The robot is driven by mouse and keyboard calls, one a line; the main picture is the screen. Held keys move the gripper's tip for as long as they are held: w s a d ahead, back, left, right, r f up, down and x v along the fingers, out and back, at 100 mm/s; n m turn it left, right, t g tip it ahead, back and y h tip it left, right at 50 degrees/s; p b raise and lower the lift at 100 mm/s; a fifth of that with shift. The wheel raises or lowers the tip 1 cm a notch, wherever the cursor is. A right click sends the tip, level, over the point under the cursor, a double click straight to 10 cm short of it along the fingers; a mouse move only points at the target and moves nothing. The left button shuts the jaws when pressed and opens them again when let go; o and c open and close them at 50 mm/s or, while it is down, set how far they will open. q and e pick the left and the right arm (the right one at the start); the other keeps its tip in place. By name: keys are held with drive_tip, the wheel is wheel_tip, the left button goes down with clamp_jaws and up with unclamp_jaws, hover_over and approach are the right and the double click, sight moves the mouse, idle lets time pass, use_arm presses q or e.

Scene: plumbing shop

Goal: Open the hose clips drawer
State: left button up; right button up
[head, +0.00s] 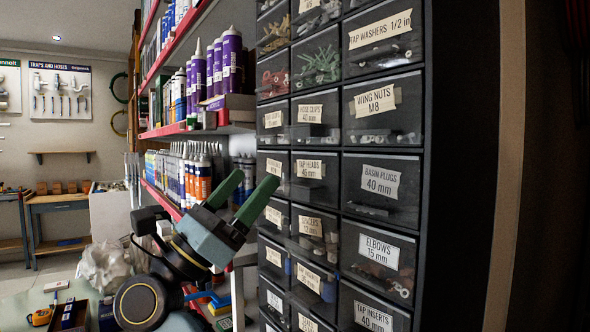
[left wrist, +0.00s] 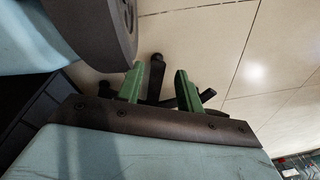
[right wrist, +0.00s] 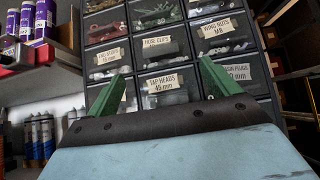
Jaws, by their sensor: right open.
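The hose clips drawer (head: 316,133) is a dark, shut drawer front with a paper label reading hose clips, in the middle column of the black drawer cabinet. It also shows in the right wrist view (right wrist: 160,52), above the tap heads drawer (right wrist: 168,92). My right gripper (head: 252,181) is open and empty, in front and to the left of the cabinet, lower than the hose clips drawer. In the right wrist view its green fingers (right wrist: 162,70) point up toward the drawers, apart from them. My left gripper (left wrist: 160,74) is open and empty over the floor, out of the head view.
Similar labelled drawers surround it, including wing nuts (head: 382,110) to the right and tap heads below. Shelves with purple tubes (head: 231,62) and sealant cartridges stand left of the cabinet. A plastic bag (head: 103,266) lies low at left. A workbench (head: 70,207) stands at the back.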

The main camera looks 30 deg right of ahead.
sight(296, 134)
use_arm(q)
drive_tip(key=shift+s+a+f+p, duration=0.2)
drive_tip(key=shift+s+f, duration=0.15)
drive_tip(key=shift+s, duration=0.25)
drive_tip(key=shift+s+a+f+p, duration=0.1)
drive_tip(key=shift+s+a+f, duration=0.15)
drive_tip(key=shift+s, duration=0.3)
use_arm(e)
drive_tip(key=x, duration=1.2)
drive_tip(key=shift+w+d, duration=0.15)
drive_tip(key=shift+d, duration=0.35)
